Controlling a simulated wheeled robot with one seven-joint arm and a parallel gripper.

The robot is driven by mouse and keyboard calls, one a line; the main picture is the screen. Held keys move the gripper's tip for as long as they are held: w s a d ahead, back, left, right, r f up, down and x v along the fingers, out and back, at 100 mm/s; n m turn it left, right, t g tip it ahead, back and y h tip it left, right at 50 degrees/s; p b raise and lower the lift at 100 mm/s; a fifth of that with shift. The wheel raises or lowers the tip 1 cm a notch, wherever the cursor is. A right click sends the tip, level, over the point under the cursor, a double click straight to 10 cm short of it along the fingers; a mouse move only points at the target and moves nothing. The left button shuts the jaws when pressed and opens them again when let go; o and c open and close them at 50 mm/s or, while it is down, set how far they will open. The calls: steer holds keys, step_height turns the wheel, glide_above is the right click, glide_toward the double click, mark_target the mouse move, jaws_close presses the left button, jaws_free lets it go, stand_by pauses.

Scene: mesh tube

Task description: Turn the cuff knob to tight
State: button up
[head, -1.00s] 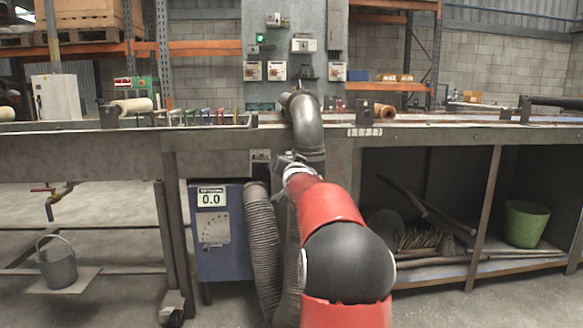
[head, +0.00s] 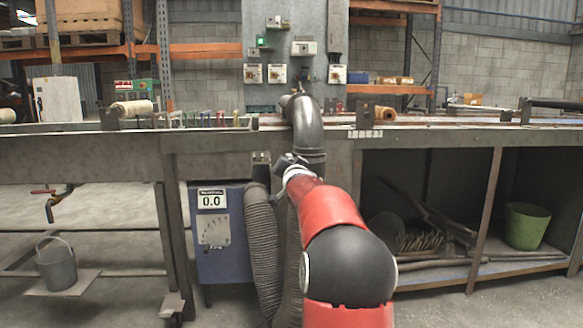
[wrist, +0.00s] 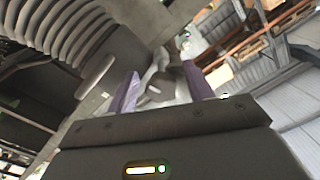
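A dark grey elbow pipe (head: 308,125) comes down over the bench edge, with a cuff (head: 314,155) at its lower end. My gripper (head: 287,160) is beside the cuff's left side in the head view, small and partly hidden by my arm. In the wrist view, the two purple fingers of my gripper (wrist: 161,72) stand apart. A grey knob-like part with a lighter bar (wrist: 154,90), probably the cuff knob, shows between them. I cannot tell whether either finger touches it. The knob's setting is not readable.
A ribbed hose (head: 262,235) hangs below the bench (head: 90,155), beside a blue unit (head: 217,258) whose display reads 0.0. The ribbed hose also fills the upper left of the wrist view (wrist: 68,28). A green bucket (head: 526,225) stands on the right lower shelf.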

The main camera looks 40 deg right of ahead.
steer(key=b+v, duration=0.1)
steer(key=v, duration=0.7)
steer(key=shift+d, duration=0.1)
stand_by(0.4)
steer(key=s+a+f+n+g+y+p, duration=0.1)
steer(key=s+a+f+n+y, duration=0.15)
steer(key=a, duration=0.45)
steer(key=s+a+f+n+g+y, duration=0.1)
steer(key=s+a, duration=0.2)
steer(key=a, duration=0.4)
steer(key=s+a+f+n+g+y+p, duration=0.1)
steer(key=s+a+f+n+y, duration=0.1)
steer(key=a, duration=0.6)
steer(key=s+a+f+n+g+y, duration=0.1)
steer(key=s+a+f, duration=0.3)
steer(key=s, duration=0.4)
steer(key=s+a+f+n+g+y+p, duration=0.1)
steer(key=s+a+f+n+g, duration=0.2)
steer(key=s, duration=0.4)
steer(key=s+a+f+n+g+y+p, duration=0.1)
steer(key=s+a+f+n+g+y, duration=0.1)
steer(key=s+a+f, duration=0.4)
steer(key=s+a, duration=0.1)
steer(key=s, duration=0.1)
steer(key=shift+s+n+g, duration=0.3)
steer(key=shift+n, duration=0.05)
